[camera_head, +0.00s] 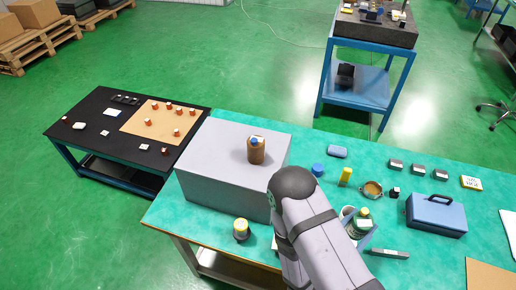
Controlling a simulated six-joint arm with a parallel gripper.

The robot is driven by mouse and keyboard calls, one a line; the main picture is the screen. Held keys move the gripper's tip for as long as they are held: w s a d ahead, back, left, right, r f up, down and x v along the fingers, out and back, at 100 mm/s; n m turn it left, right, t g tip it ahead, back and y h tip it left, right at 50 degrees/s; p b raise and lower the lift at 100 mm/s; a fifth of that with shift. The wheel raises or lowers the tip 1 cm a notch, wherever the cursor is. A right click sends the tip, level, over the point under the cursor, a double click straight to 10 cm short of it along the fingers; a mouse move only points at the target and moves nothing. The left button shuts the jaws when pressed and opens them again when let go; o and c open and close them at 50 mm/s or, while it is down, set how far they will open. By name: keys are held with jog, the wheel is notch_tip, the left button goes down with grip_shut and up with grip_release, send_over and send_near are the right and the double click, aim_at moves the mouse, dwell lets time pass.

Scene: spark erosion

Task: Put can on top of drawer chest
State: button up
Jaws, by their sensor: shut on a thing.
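The drawer chest (215,160) is a large grey box on the left end of the green-topped bench. Its drawer fronts are not clear from here. My gripper (362,229) is partly hidden by my arm, to the right of the chest over the bench. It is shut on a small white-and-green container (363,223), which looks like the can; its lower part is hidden. A brown jug (256,152) with a blue cap stands upright on top of the chest, toward its right back. A dark can-like pot with a yellow top (241,226) stands in front of the chest.
Behind my gripper lie a blue round object (318,169), a yellow block (345,176) and a brown ring-shaped item (372,189). A blue toolbox (436,214) stands right. A metal bar (390,254) lies near. The chest top is clear left of the jug.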

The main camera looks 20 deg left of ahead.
jog(key=w+a+r+n+t+y+p, duration=0.1)
jog(key=w+a+r+n+y, duration=0.3)
jog(key=a, duration=0.8)
jog(key=w+a+r+y, duration=0.15)
jog(key=a+r, duration=0.45)
jog(key=a, duration=0.7)
jog(key=w+a+r+n+t+y+p, duration=0.1)
jog(key=a+r+n+y, duration=0.3)
jog(key=a, duration=0.8)
jog(key=w+a+n+g+y+b, duration=0.1)
jog(key=w+a+y+b, duration=0.2)
jog(key=a+b, duration=0.3)
jog(key=w+a+r+n+y+b, duration=0.1)
jog(key=w+a+y+b, duration=0.2)
jog(key=w+a+b, duration=0.2)
jog(key=shift+a+r+n+g+b, duration=0.15)
jog(key=shift+a+n+g+b, duration=0.25)
jog(key=shift+a, duration=0.9)
jog(key=shift+f+p, duration=1.8)
jog(key=shift+f, duration=3.15)
jog(key=shift+f, duration=0.15)
jog(key=o, duration=1.2)
jog(key=shift+s, duration=0.1)
jog(key=shift+o, duration=0.2)
